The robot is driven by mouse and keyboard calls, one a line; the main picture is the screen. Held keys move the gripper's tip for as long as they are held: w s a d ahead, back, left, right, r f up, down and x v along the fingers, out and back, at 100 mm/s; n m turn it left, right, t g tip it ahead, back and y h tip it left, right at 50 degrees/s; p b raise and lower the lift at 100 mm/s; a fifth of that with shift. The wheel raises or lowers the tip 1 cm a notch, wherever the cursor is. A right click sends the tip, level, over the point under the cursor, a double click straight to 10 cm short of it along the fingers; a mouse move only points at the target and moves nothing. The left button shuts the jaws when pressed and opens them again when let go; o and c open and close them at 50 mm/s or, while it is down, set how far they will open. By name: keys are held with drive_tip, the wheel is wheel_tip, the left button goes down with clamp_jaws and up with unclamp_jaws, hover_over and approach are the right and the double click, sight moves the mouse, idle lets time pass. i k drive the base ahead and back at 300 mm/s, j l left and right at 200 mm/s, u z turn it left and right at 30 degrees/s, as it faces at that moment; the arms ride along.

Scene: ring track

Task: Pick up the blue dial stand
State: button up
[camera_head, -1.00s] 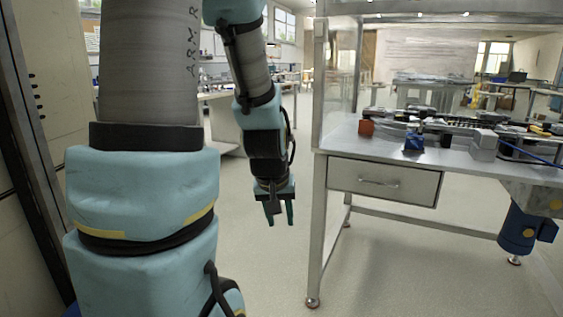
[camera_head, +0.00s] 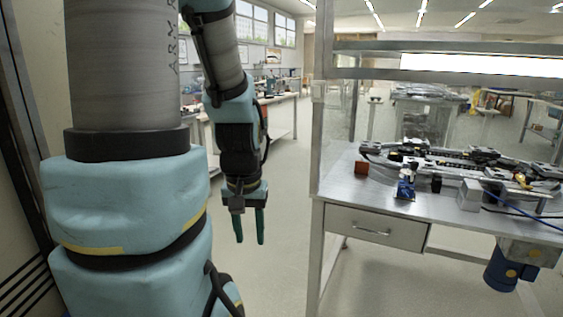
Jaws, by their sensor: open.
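A small blue object (camera_head: 405,187), which looks like the blue dial stand, stands upright near the front edge of the metal workbench (camera_head: 345,187). Its fine detail is too small to tell. My gripper (camera_head: 250,240) hangs fingers down over the floor, left of the bench and well apart from the blue object. Its two fingers are spread with nothing between them.
An orange-brown block (camera_head: 361,168) stands left of the blue object; a small black piece (camera_head: 436,184) and a grey block (camera_head: 469,195) stand right of it. The track assembly (camera_head: 440,158) lies behind. A bench post (camera_head: 318,150) rises between my gripper and the bench top.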

sight(406, 174)
drive_tip(key=u, duration=0.35)
drive_tip(key=l+u, duration=0.25)
drive_tip(key=l, duration=0.15)
drive_tip(key=k+l+u, duration=0.2)
drive_tip(key=l, duration=0.15)
drive_tip(key=l+u, duration=0.25)
drive_tip(key=l, duration=0.15)
drive_tip(key=k+l, duration=0.15)
drive_tip(key=l, duration=0.25)
drive_tip(key=k+l+u, duration=0.1)
drive_tip(key=l, duration=0.35)
drive_tip(key=k+l, duration=0.15)
drive_tip(key=l, duration=0.25)
drive_tip(key=k+l, duration=0.15)
drive_tip(key=l, duration=0.25)
drive_tip(key=u, duration=0.05)
